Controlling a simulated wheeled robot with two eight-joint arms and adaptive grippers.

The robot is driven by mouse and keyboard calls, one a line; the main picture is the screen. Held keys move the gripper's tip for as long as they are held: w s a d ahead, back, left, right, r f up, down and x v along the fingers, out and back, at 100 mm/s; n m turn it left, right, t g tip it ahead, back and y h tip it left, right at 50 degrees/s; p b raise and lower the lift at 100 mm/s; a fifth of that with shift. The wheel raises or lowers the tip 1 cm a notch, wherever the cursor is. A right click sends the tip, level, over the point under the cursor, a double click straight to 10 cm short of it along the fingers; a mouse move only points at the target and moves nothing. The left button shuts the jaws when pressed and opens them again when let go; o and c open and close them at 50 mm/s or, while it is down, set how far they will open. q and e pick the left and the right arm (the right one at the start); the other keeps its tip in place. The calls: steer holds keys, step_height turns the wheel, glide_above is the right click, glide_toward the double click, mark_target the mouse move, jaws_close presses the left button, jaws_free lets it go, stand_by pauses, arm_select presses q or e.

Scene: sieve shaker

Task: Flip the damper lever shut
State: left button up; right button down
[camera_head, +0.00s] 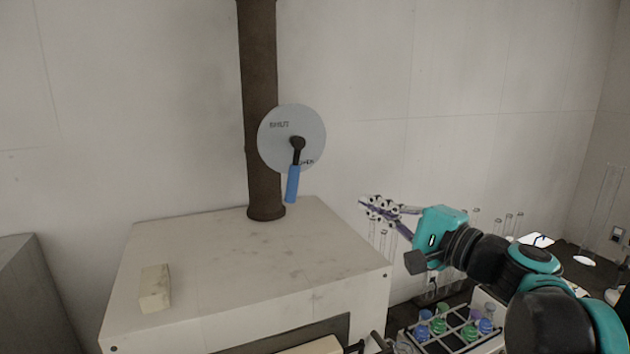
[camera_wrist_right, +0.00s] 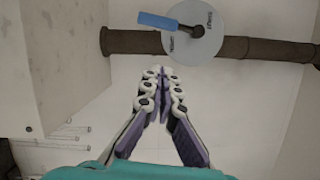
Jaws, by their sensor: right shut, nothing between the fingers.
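The damper lever (camera_head: 293,182) has a blue handle and a dark pivot on a round grey disc (camera_head: 308,125) fixed to a brown vertical pipe (camera_head: 260,90). In the head view the handle hangs down toward the lower lettering on the disc, with "SHUT" marked at the upper left. My right gripper (camera_head: 365,207) is shut and empty, to the right of and a little below the lever, clear of it. In the right wrist view the closed fingertips (camera_wrist_right: 160,72) point toward the pipe, with the blue handle (camera_wrist_right: 157,21) beyond them. My left gripper is out of view.
The pipe rises from a pale box-shaped unit (camera_head: 220,255) with a small cream block (camera_head: 155,288) on top. A rack (camera_head: 455,335) with blue and green capped items stands at the lower right. The space between gripper and lever looks free.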

mark_target(295, 170)
steer(key=s+a+p+x, duration=0.1)
steer(key=a+p+x, duration=0.1)
steer(key=x, duration=1.1)
steer(key=shift+s+r+p, duration=0.2)
steer(key=shift+s+p, duration=0.2)
steer(key=shift+p, duration=0.1)
steer(key=shift+w, duration=0.1)
